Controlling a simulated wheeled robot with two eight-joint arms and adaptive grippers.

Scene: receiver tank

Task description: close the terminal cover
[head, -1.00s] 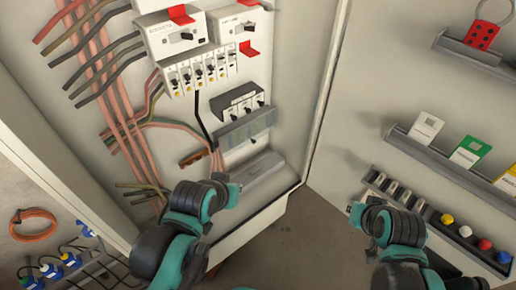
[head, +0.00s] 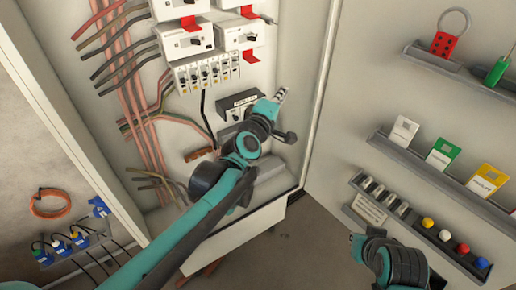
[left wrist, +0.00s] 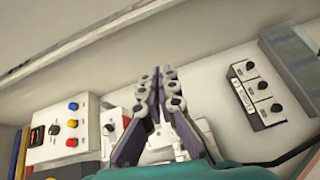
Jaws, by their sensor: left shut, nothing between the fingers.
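The black block with three round terminals (head: 238,104) sits low on the cabinet back panel, partly behind my left arm. In the left wrist view its terminals (left wrist: 257,93) are uncovered. A grey-green translucent panel, which looks like the terminal cover (left wrist: 292,55), lies beside the block there, not over it; in the head view my left arm hides most of it. My left gripper (head: 281,94) is shut and empty, to the right of the block. Its fingertips (left wrist: 161,74) show together, apart from block and cover. My right gripper (head: 356,238) is at lower right; its fingers are unclear.
Breakers with red tabs (head: 186,40) and a row of small switches (head: 202,71) sit above the block. Copper bars and cables (head: 130,90) run down the left. Shelves with tags (head: 440,155) and padlocks (head: 448,42) line the right door. Open space lies before the door.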

